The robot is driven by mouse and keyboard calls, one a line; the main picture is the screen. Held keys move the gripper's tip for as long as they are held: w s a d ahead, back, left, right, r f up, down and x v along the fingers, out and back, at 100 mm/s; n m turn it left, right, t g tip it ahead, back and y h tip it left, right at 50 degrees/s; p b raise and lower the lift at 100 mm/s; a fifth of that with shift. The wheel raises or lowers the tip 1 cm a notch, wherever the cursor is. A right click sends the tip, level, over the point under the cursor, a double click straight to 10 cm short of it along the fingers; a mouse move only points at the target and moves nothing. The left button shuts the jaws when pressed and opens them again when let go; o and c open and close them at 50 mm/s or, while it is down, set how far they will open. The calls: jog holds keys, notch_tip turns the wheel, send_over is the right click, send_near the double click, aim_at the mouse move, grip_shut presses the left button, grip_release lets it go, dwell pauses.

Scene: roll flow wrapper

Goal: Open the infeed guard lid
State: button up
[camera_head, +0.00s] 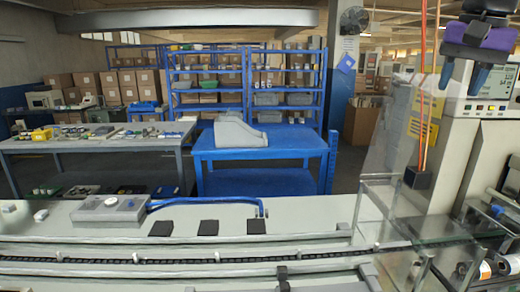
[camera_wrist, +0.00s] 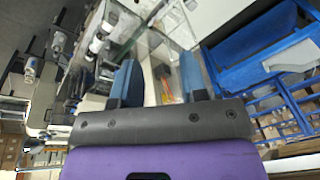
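The infeed guard is made of clear panels at the right of the conveyor in the head view. A tall clear panel (camera_head: 398,130), which I take to be the lid, rises at its left side, and a lower clear box section (camera_head: 450,222) spans the conveyor. I cannot tell for sure which panel is the lid or how far it is open. My gripper (camera_head: 464,78) is above and right of the panel, fingers pointing down. In the wrist view its two blue fingers (camera_wrist: 160,82) are apart with nothing held between them; clear panels show beyond them.
A black block (camera_head: 417,178) stands beside the guard, with orange lines above it. The pale machine cabinet (camera_head: 490,140) is close on the right. The conveyor (camera_head: 200,258) runs across the front. A control box (camera_head: 110,212) is at left. A blue table (camera_head: 280,145) stands behind.

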jog(key=s+a+f+n+t, duration=0.1)
jog(key=s+a+f+n, duration=0.1)
jog(key=s+f, duration=0.5)
jog(key=s+a+f+n+t, duration=0.1)
jog(key=s+a+f+n, duration=0.2)
jog(key=s+f, duration=0.4)
jog(key=shift+s+f+n+t, duration=0.35)
jog(key=shift+s+n, duration=0.35)
jog(key=shift+s, duration=0.4)
jog(key=shift+s+f, duration=0.2)
jog(key=shift+f, duration=0.05)
jog(key=c, duration=0.7)
jog(key=shift+w, duration=0.1)
grip_shut()
